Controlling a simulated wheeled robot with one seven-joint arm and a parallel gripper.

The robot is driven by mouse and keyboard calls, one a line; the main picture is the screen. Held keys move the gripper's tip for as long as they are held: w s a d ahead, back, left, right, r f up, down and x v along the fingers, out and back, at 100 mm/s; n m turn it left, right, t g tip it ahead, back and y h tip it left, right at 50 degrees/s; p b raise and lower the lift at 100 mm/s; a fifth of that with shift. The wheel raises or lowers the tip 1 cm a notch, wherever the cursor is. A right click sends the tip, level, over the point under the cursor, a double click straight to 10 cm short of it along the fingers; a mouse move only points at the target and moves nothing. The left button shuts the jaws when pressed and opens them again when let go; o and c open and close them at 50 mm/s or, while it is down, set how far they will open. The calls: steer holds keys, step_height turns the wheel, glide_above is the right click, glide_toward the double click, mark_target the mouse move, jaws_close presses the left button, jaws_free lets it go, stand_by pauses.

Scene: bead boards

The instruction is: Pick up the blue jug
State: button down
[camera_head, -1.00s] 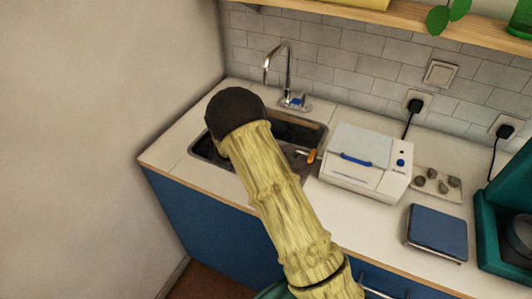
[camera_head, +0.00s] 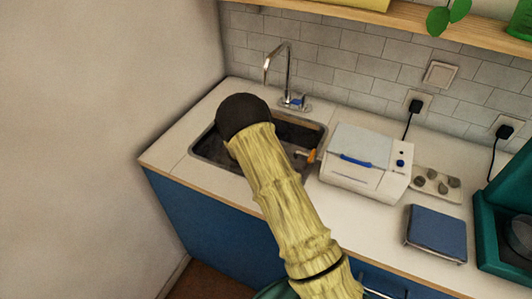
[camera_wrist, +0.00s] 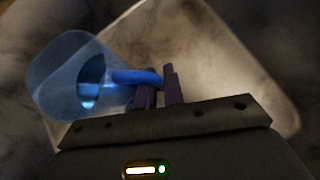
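The blue jug (camera_wrist: 70,80) shows at the left of the wrist view. It is translucent, and its open mouth faces partly toward the camera. Its solid blue handle (camera_wrist: 130,76) reaches right to my gripper (camera_wrist: 161,85). The two purple fingers are close together, with the handle's outer bar between them; the left finger is inside the handle loop. In the head view my arm covers part of the sink (camera_head: 208,155), and the jug and my fingers are hidden behind it.
The tap (camera_head: 288,75) stands behind the sink. A thing with an orange end (camera_head: 312,156) lies at the basin's right side. A white appliance (camera_head: 350,175), a tray of small stones (camera_head: 425,192) and a blue scale-like box (camera_head: 436,233) stand to the right.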

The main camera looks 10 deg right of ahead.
steer(key=shift+d, duration=0.1)
steer(key=shift+r, duration=0.1)
step_height(320, 180, up, 10)
steer(key=shift+w+f, duration=0.1)
stand_by(0.5)
stand_by(0.5)
